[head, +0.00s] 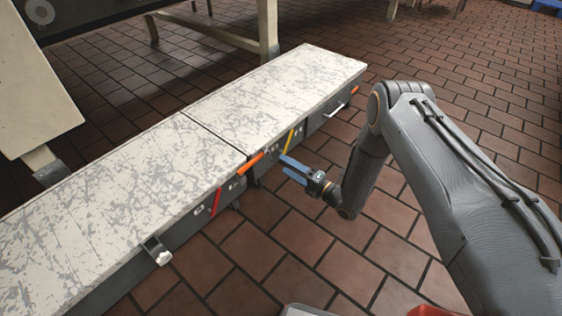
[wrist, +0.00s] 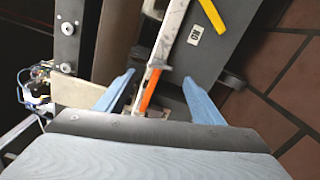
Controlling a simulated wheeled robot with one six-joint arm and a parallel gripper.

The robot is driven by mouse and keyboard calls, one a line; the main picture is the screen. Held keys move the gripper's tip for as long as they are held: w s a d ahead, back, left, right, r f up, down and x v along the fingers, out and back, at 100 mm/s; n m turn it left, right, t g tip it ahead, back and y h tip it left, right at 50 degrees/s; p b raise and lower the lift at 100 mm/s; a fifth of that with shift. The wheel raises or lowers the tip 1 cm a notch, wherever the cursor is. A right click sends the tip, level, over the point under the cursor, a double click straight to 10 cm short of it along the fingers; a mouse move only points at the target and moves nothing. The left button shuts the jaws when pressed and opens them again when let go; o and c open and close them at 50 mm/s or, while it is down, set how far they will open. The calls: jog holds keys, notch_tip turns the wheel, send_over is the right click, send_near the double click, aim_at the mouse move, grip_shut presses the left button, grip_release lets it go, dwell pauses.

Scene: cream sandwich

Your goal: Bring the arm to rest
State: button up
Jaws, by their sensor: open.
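My gripper (head: 289,167) has two blue fingers and hangs at the near long side of the low benches, below the top's edge, beside the yellow strip. My grey arm (head: 440,160) reaches in from the right, bent at the elbow. In the wrist view the fingers (wrist: 160,78) are spread apart with nothing gripped. An orange handle (wrist: 150,90) appears between them in that view; its distance from the fingers is hard to tell. The orange handle (head: 250,163) also shows in the head view at the bench joint, just left of the fingertips.
Two scuffed white bench tops (head: 130,185) (head: 265,95) stand end to end. The side carries a red strip (head: 216,201), a yellow strip (head: 289,138) and a metal bracket (head: 156,249). Brick-tiled floor (head: 500,100) is open to the right. A table (head: 30,95) stands left.

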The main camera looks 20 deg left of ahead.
jog(key=shift+s+d, duration=0.15)
jog(key=shift+d, duration=0.15)
jog(key=w+a+r+m+h, duration=0.3)
jog(key=w+r+m+h, duration=0.25)
jog(key=r, duration=0.45)
jog(key=s+d+r+m+h, duration=0.2)
jog(key=r+m, duration=0.2)
jog(key=r, duration=0.1)
jog(key=s+d+r+m+h, duration=0.2)
jog(key=r+m+h, duration=0.1)
jog(key=r+m, duration=0.15)
jog(key=s+d+r+m+g+h, duration=0.2)
jog(key=s+d+r+m, duration=0.25)
jog(key=s, duration=0.65)
jog(key=s+d+r+m+g+h, duration=0.2)
jog(key=s+d+r+m, duration=0.25)
jog(key=s, duration=0.65)
jog(key=s+d+r+m+g+h, duration=0.1)
jog(key=s+d+r+m+g, duration=0.35)
jog(key=s, duration=0.75)
jog(key=d+r+m+t+p, duration=0.1)
jog(key=d+r+m+p, duration=0.2)
jog(key=d+r+p, duration=0.8)
jog(key=d+r+m+h+p, duration=0.1)
jog(key=d+r+m+p, duration=0.2)
jog(key=d+r+p, duration=0.8)
notch_tip(320, 180, up, 5)
jog(key=p, duration=0.7)
jog(key=shift+s+r+m+t, duration=0.15)
jog(key=shift+m+t, duration=0.2)
